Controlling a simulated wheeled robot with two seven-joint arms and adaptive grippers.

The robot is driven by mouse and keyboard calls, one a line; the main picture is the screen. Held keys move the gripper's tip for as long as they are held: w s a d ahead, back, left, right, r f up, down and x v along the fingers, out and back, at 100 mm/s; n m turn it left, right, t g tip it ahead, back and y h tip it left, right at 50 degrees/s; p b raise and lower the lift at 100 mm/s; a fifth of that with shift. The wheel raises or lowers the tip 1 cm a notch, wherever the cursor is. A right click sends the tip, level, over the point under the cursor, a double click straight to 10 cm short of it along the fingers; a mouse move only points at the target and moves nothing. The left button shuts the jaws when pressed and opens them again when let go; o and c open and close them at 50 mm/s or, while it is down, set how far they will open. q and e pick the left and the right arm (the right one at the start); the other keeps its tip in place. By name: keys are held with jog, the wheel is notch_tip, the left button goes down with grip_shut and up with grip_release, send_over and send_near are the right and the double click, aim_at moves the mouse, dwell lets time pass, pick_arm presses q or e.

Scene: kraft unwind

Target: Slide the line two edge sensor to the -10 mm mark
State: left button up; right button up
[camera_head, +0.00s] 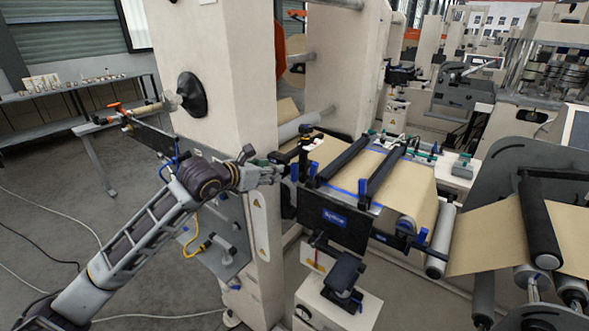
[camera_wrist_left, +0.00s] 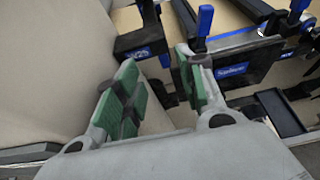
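My left gripper (camera_head: 275,173) reaches in from the left, beside the pale machine column and close to the left end of the splice unit. In the left wrist view its two green-padded fingers (camera_wrist_left: 158,75) are apart, with nothing held between them. A black bracket with blue levers (camera_head: 305,155) stands just right of the fingertips; it looks like the edge sensor mount, but I cannot be sure. In the left wrist view a black block with a blue label (camera_wrist_left: 145,47) lies just beyond the fingers. No scale or -10 mm mark is readable. My right gripper is not in view.
The black splice front plate with a blue label (camera_head: 335,218) is right of my gripper. Brown kraft web (camera_head: 410,185) runs over rollers behind it. The pale column (camera_head: 225,80) rises close behind my arm.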

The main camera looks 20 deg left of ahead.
aim_at(293, 168)
pick_arm(q)
jog(key=shift+w, duration=0.1)
jog(key=shift+p+x, duration=1.05)
jog(key=shift+x, duration=2.6)
jog(key=shift+p+x, duration=0.65)
jog(key=shift+x, duration=2.45)
jog(key=shift+f, duration=0.1)
grip_shut()
